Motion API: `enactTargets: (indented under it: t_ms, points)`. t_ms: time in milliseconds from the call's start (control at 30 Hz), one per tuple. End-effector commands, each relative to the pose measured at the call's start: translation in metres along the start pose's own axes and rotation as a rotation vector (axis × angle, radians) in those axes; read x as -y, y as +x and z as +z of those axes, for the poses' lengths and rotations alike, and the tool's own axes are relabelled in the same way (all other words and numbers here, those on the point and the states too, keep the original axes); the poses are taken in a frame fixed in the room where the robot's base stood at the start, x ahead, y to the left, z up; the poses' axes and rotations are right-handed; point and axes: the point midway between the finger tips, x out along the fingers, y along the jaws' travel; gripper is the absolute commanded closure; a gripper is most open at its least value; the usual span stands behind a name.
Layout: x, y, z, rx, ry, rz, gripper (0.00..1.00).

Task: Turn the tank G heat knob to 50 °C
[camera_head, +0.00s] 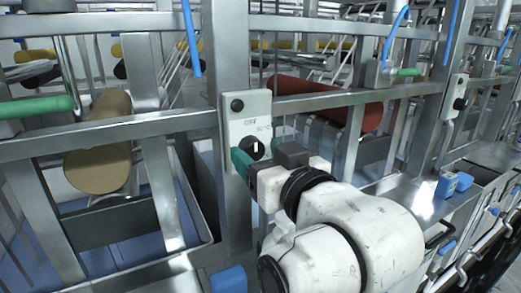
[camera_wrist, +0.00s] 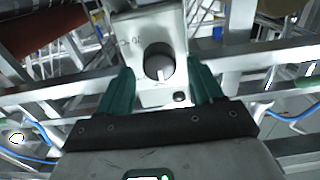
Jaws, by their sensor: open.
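The heat knob (camera_head: 253,147) is a round black dial with a white mark, on a pale grey panel (camera_head: 247,107) fixed to a steel post. "OFF" and a partly hidden temperature label show above it. The knob also shows in the wrist view (camera_wrist: 159,64), between and just beyond the green fingertips. My gripper (camera_wrist: 160,80) is open, with one finger on each side of the knob and a gap on both sides. In the head view my gripper (camera_head: 246,160) is right in front of the panel and hides its lower right part.
Steel rails and posts surround the panel. A tan roll (camera_head: 98,142) is at the left and a dark red roll (camera_head: 325,103) is behind at the right. A similar panel (camera_head: 456,95) is further right. Blue blocks (camera_head: 454,184) lie on the ledge.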

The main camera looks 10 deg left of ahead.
Motion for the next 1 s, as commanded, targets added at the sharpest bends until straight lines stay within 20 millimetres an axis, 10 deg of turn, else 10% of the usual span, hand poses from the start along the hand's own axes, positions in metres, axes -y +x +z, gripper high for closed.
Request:
enactTargets:
  t_ms: [367, 1000]
  points:
    - [0.0, 0.0054, 0.0003, 0.0, 0.0, 0.0, 0.35]
    - [0.0, 0.0051, 0.0003, 0.0, 0.001, 0.0, 0.89]
